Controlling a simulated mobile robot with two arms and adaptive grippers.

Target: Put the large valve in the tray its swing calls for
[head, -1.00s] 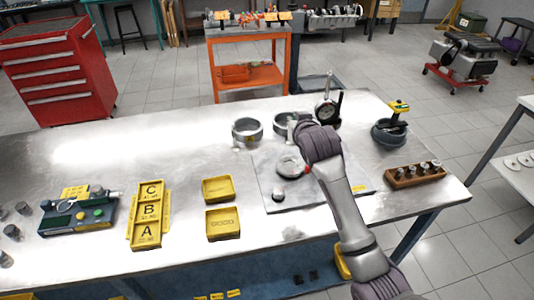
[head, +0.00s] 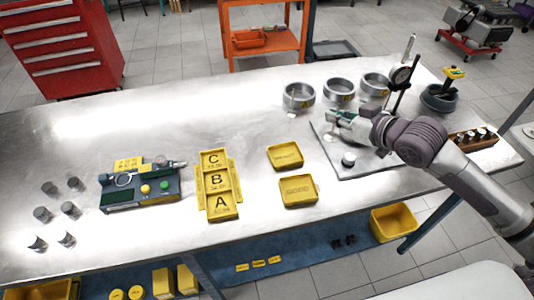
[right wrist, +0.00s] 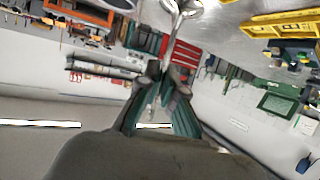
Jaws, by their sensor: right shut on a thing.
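My right gripper (head: 337,117) is above the left part of the grey plate in the head view. It is shut on the large valve (right wrist: 174,38). In the head view the held valve is too small to make out clearly. Two yellow trays lie left of the plate: a rear one (head: 285,156) with a small label, and a front one (head: 299,191) that seems marked GOOD. My left gripper is out of view.
A dial gauge (head: 401,76) stands behind the grey plate (head: 375,165). Three metal rings (head: 298,96) line the back. A wooden block (head: 470,140) is right.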

